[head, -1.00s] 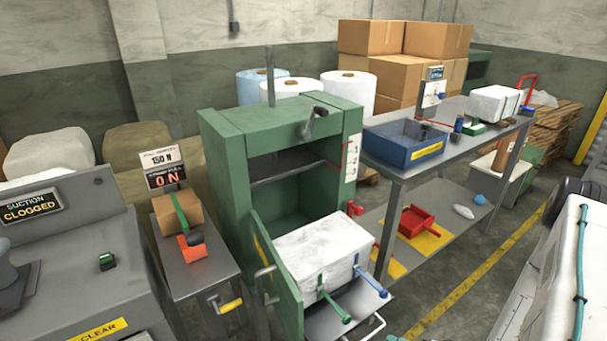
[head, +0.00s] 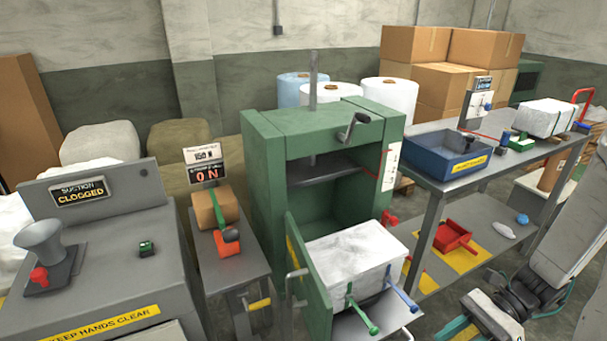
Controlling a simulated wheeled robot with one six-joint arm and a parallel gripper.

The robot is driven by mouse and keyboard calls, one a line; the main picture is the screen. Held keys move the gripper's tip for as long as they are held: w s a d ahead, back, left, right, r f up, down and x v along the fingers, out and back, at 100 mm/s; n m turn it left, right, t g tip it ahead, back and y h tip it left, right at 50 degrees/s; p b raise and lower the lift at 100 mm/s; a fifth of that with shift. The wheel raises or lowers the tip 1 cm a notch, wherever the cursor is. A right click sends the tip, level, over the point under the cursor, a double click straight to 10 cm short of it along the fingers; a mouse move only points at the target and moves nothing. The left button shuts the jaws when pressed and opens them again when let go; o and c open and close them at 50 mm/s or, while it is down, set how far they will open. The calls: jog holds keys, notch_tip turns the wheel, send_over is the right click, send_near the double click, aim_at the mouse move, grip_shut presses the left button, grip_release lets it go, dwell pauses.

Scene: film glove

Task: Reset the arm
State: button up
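My arm (head: 577,228) shows at the right edge in the head view, with a pale link slanting down to dark joint parts (head: 515,298) at the lower right. A teal cable runs by them. I cannot make out two fingertips there, so the opening of my gripper and anything in it cannot be told. The arm parts are in front of the floor, right of the green press and in front of the grey bench.
The green press (head: 268,170) stands open in the middle, a white bale (head: 352,258) at its front. A grey machine reading "SUCTION CLOGGED" (head: 100,230) stands at left.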

jog(key=s+a+r+n+t+h, duration=0.1)
jog(key=r+n+h, duration=0.5)
jog(key=r, duration=0.6)
jog(key=s+a+r+n+t+h, duration=0.2)
jog(key=s+r+n+t+h, duration=0.2)
jog(key=r+n, duration=0.7)
jog(key=shift+s+a+r+h, duration=0.25)
jog(key=shift+r+h, duration=0.4)
jog(key=shift+h, duration=0.75)
jog(key=shift+w, duration=0.1)
